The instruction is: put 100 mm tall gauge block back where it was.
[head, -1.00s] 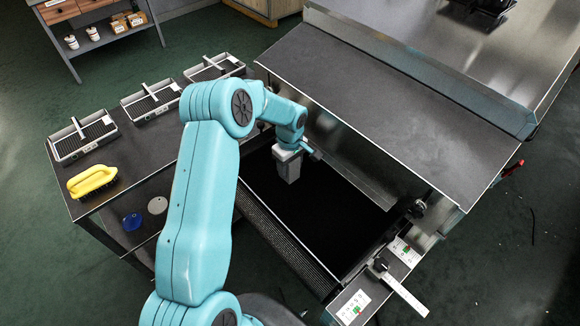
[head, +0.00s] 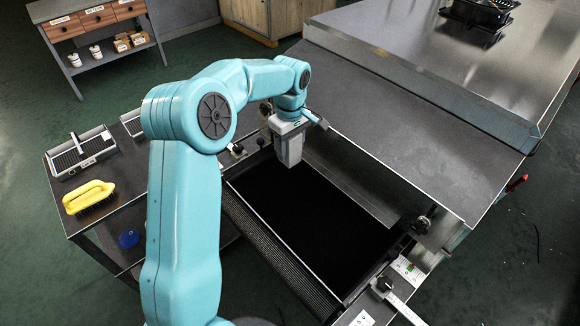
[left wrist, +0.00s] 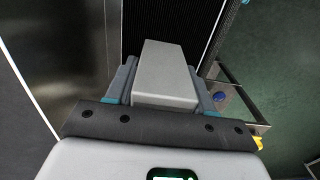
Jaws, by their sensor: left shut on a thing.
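My left gripper (head: 287,128) is shut on a plain grey block (head: 289,153), which matches the gauge block. It holds the block pointing downward over the far end of the dark belt opening (head: 318,225), beside the dryer's sloping hood. In the left wrist view the grey block (left wrist: 165,75) sits between the two fingers (left wrist: 164,92), with the ribbed black belt beyond it. I cannot tell whether the block's lower end touches anything. My right gripper is not in view.
The dark side table at left carries a yellow-handled brush (head: 89,196) and grey trays (head: 80,153); my arm hides part of it. The dryer's sloping hood (head: 400,150) bounds the opening on the right. A scale bar with a black knob (head: 384,284) stands at the near end.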

